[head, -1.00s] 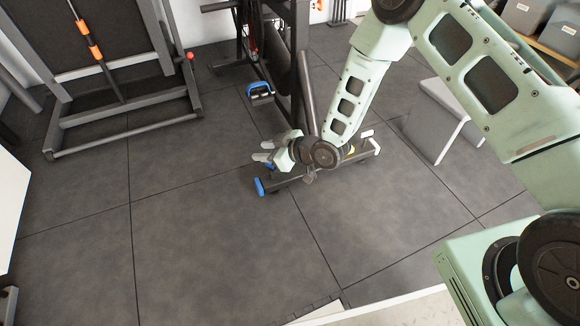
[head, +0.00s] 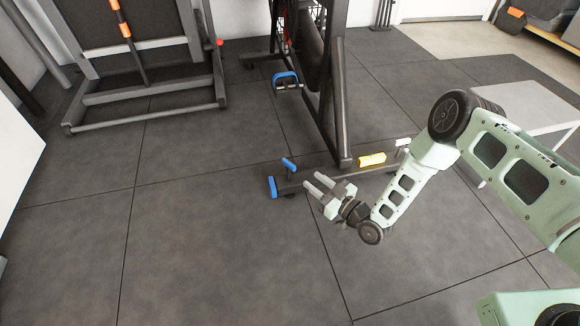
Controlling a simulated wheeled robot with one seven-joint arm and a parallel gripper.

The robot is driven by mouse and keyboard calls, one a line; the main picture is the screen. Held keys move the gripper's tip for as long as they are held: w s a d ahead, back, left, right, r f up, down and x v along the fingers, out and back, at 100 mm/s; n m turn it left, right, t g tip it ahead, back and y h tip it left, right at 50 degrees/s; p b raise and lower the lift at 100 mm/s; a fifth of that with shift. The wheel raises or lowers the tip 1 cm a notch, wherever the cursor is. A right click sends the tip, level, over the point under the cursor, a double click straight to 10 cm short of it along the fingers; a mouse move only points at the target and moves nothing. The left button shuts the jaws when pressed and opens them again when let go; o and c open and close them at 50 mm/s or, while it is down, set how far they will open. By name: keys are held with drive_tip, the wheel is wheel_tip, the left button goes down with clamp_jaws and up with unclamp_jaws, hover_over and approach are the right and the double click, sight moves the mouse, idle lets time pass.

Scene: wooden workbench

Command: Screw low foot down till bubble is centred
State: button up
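A dark exercise bike stands on the tiles; its front floor bar (head: 320,176) runs from a blue end cap (head: 272,187) to a pale end cap (head: 403,142). A blue-topped knob (head: 288,163) stands up near the blue end; I cannot tell whether it turns the foot. A yellow level (head: 372,159) lies on the bar towards the pale end; its bubble is too small to read. My gripper (head: 311,182) is in front of the bar, right of the blue knob, pointing left. Its two grey fingers are apart, with nothing seen between them. The feet's floor contact is not clear.
A blue pedal (head: 286,77) hangs from the bike behind the bar. A treadmill-like frame (head: 150,95) stands at the back left. A pale low table (head: 515,100) is at the right behind my arm. Floor in front of the bar is clear.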

sight(295, 167)
drive_tip(key=b+x, duration=0.5)
drive_tip(key=x, duration=0.5)
drive_tip(key=shift+w+a+f, duration=0.2)
drive_tip(key=shift+w+a, duration=0.05)
drive_tip(key=shift+a, duration=0.05)
drive_tip(key=shift+w+a+r, duration=0.15)
drive_tip(key=shift+w+a, duration=0.15)
drive_tip(key=shift+a, duration=0.05)
clamp_jaws()
